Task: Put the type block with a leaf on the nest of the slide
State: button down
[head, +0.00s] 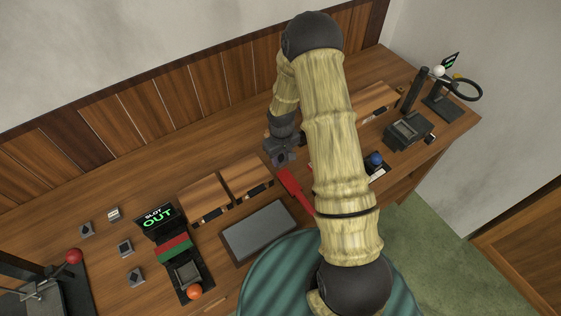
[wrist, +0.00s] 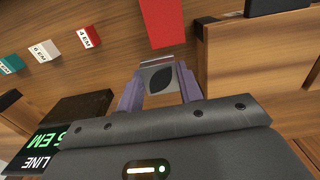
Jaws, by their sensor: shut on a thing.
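My gripper (head: 281,158) is over the middle of the bench, partly beside my arm in the head view. In the wrist view my gripper (wrist: 160,88) has its two purple fingers shut on a grey type block (wrist: 158,78) with a dark leaf on its face. The slide (head: 208,292) stands at the lower left in the head view, with a square nest (head: 186,273) near its front end and an orange knob (head: 194,293). A red and green band lies behind the nest. My gripper is well to the right of and behind the slide.
Several other type blocks (head: 125,248) lie left of the slide. Wooden boxes (head: 204,193), a grey slab (head: 260,231) and a red bar (head: 294,190) lie between the slide and my arm. A press with a red ball (head: 73,256) stands far left.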

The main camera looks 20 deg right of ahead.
aim_at(282, 165)
jog(key=shift+s+a, duration=0.15)
notch_tip(282, 165, down, 3)
jog(key=shift+f+p, duration=0.1)
jog(key=shift+p, duration=0.5)
jog(key=shift+f, duration=0.5)
jog(key=shift+f, duration=0.15)
jog(key=c, duration=0.9)
grip_release()
